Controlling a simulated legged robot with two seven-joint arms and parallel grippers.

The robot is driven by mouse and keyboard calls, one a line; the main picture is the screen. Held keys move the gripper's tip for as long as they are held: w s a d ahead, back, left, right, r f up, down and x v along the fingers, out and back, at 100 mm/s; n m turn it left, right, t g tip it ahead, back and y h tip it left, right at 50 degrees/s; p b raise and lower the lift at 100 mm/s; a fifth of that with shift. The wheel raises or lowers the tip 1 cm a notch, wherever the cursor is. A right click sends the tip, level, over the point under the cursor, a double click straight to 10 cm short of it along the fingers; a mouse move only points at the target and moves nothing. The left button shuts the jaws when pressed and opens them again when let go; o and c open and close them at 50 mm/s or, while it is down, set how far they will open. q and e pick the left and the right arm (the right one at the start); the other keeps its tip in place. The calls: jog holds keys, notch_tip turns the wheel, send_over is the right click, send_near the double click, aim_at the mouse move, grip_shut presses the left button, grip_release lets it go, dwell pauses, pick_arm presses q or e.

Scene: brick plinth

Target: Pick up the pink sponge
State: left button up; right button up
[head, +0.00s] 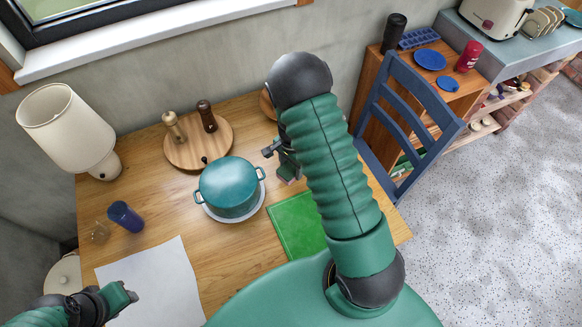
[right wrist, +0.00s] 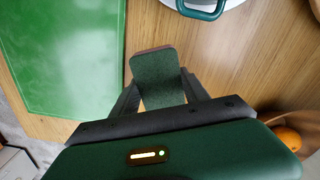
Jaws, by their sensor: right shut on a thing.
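The sponge (right wrist: 158,80) shows in the right wrist view as a small block with a dark green face and a thin pinkish edge at its far end. My right gripper (right wrist: 161,92) is shut on it, one finger on each side. In the head view my right gripper (head: 281,163) is over the table between the teal pot and the blue chair, partly hidden by my arm. I cannot tell whether the sponge touches the table. My left gripper (head: 124,294) is at the lower left over the white sheet; its jaw opening is unclear.
A teal pot (head: 228,186) stands left of my right gripper, and a green mat (head: 297,225) lies nearer. A round board (head: 185,150) with two mills, a lamp (head: 68,125) and a blue cup (head: 125,216) are further left. A blue chair (head: 408,120) stands right.

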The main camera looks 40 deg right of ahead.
jog(key=s+a, duration=0.3)
jog(key=s+a+r+b, duration=0.1)
jog(key=s+a, duration=0.2)
jog(key=s, duration=0.1)
jog(key=s+a, duration=0.3)
jog(key=s, duration=0.1)
jog(key=shift+s+a+r, duration=0.15)
jog(key=shift+a+r, duration=0.05)
